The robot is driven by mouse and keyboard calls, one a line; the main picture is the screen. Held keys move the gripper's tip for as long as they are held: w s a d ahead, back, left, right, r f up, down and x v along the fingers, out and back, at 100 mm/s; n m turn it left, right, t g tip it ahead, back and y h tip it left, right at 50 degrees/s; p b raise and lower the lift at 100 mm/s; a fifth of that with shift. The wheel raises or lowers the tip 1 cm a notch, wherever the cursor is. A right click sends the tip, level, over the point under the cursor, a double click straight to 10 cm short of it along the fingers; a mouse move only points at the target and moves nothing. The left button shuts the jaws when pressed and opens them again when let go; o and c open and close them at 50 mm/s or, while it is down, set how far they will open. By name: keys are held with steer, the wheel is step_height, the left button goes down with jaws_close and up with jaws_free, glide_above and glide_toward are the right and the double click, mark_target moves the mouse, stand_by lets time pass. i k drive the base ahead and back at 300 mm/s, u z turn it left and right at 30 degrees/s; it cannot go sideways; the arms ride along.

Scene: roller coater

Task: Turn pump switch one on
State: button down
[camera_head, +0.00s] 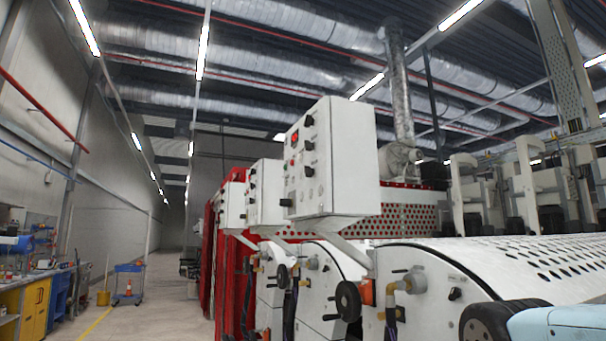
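The nearest white control box (350,160) stands on a slanted support above the roller coater, right of the middle of the picture. Its narrow left face carries black knobs, buttons and a small red display (295,137). A black knob (309,121) sits near the top of that face, and another (286,202) sticks out near its bottom. Labels are too small to read, so I cannot tell which is pump switch one. A light blue and dark arm part (545,320), apparently mine, shows at the lower right. My gripper is not in view.
More white control boxes (265,192) stand farther back along the machine. A black handwheel (348,301) and yellowish fittings (411,282) stick out below the nearest box. Open floor (160,300) lies left, with a workbench (30,300) and a trolley (128,282).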

mark_target(309, 172)
steer(key=u, duration=1.95)
steer(key=i, duration=0.1)
steer(key=z, duration=3.6)
steer(key=k, duration=0.95)
steer(key=u, duration=1.5)
steer(key=i, duration=1)
steer(key=u, duration=0.05)
